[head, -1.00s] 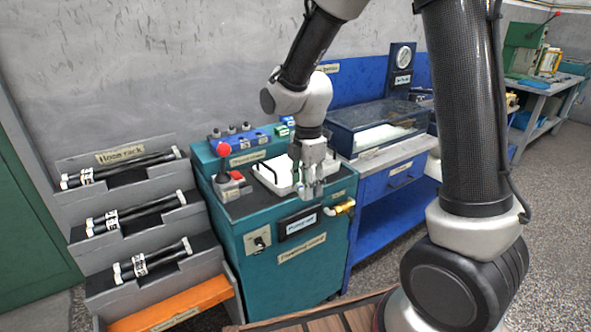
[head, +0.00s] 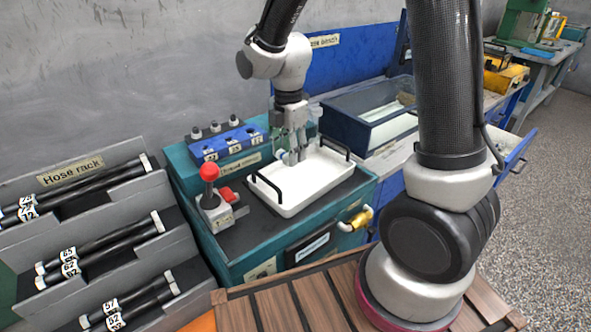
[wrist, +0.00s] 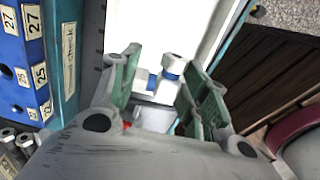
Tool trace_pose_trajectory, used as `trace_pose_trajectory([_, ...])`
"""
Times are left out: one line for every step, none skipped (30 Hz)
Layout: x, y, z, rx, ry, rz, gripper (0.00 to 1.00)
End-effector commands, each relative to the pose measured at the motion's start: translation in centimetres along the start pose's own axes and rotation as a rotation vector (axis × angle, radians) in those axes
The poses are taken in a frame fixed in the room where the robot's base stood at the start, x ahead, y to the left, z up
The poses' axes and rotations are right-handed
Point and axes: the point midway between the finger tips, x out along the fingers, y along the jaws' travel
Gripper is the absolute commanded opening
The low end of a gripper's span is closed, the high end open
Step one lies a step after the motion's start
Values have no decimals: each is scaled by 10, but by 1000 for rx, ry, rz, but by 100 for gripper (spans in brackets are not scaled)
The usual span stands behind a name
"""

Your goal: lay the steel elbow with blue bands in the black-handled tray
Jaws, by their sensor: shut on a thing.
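The steel elbow with blue bands (wrist: 171,67) shows between my gripper's fingers in the wrist view. My gripper (wrist: 155,85) is shut on it. The black-handled tray (head: 290,208) is white and shallow, and sits on the teal cabinet's dark top. In the head view my gripper (head: 292,157) points down over the tray's back part; the elbow is too small to make out there. I cannot tell whether the elbow touches the tray floor. The tray's white surface (wrist: 205,18) lies under the fingers in the wrist view. Most of the tray looks empty.
A red-knobbed lever box (head: 216,212) stands left of the tray. A blue numbered block (head: 225,142) stands behind. A clear-lidded tank (head: 370,118) is at the right. The hose rack (head: 85,205) is at the left. A drawer (head: 515,155) sticks out at the far right.

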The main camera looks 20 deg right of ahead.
Motion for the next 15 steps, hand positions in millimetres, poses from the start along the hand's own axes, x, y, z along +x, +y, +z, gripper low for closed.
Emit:
trace_pose_trajectory([6, -1, 0, 0, 0, -4, 17])
trace_pose_trajectory([11, -1, 0, 0, 0, -5, 17])
trace_pose_trajectory([19, -2, 0, 0, 0, -7, 17])
trace_pose_trajectory([25, -2, 0, 0, 0, -7, 17])
trace_pose_trajectory([32, -2, 0, 0, 0, -7, 17])
trace_pose_trajectory([39, -1, 0, 0, 0, -6, 17])
trace_pose_trajectory([44, -1, 0, 0, 0, -6, 17])
trace_pose_trajectory([48, -2, 0, 0, 0, -6, 17])
trace_pose_trajectory([52, -1, 0, 0, 0, -4, 17])
trace_pose_trajectory([55, -1, 0, 0, 0, -4, 17])
trace_pose_trajectory([58, -1, 0, 0, 0, -4, 17])
trace_pose_trajectory([62, -1, 0, 0, 0, -4, 17])
trace_pose_trajectory([66, -1, 0, 0, 0, -4, 17])
trace_pose_trajectory([71, -2, 0, 0, 0, -6, 17])
trace_pose_trajectory([78, -2, 0, 0, 0, -5, 17])
